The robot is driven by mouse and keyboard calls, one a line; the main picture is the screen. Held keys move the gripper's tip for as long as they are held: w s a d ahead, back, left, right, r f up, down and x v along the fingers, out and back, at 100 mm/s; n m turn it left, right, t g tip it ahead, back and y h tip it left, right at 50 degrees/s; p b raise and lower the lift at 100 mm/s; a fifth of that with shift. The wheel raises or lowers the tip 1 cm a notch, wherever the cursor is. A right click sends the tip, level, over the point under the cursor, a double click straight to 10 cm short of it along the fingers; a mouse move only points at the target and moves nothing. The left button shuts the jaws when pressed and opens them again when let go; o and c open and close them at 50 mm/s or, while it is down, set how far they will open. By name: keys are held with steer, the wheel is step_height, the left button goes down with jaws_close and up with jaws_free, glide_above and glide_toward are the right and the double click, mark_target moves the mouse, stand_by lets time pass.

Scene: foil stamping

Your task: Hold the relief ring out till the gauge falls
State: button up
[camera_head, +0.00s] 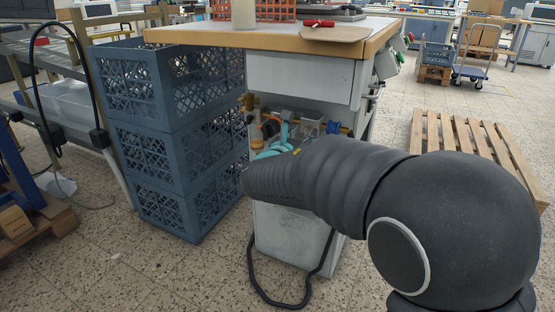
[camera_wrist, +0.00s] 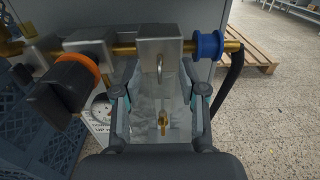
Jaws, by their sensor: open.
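In the wrist view a thin metal ring (camera_wrist: 160,68), apparently the relief ring, hangs below a grey block (camera_wrist: 158,46) on a brass pipe. My gripper (camera_wrist: 160,93) is open, with one finger on each side of the ring's line and nothing visibly held. A small brass fitting (camera_wrist: 163,122) shows lower between the fingers. In the head view my teal gripper (camera_head: 276,143) is at the pipework under the bench, partly hidden by my arm.
A black knob with an orange collar (camera_wrist: 68,86) is left of the fingers; a blue fitting (camera_wrist: 208,45) and black hose are right. Stacked blue crates (camera_head: 160,130) stand left of the bench (camera_head: 300,75). A pallet (camera_head: 470,145) lies right.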

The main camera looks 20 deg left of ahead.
steer(key=shift+s, duration=0.1)
steer(key=s+b, duration=0.1)
steer(key=s, duration=0.8)
steer(key=shift+s+a, duration=0.4)
stand_by(0.4)
stand_by(0.4)
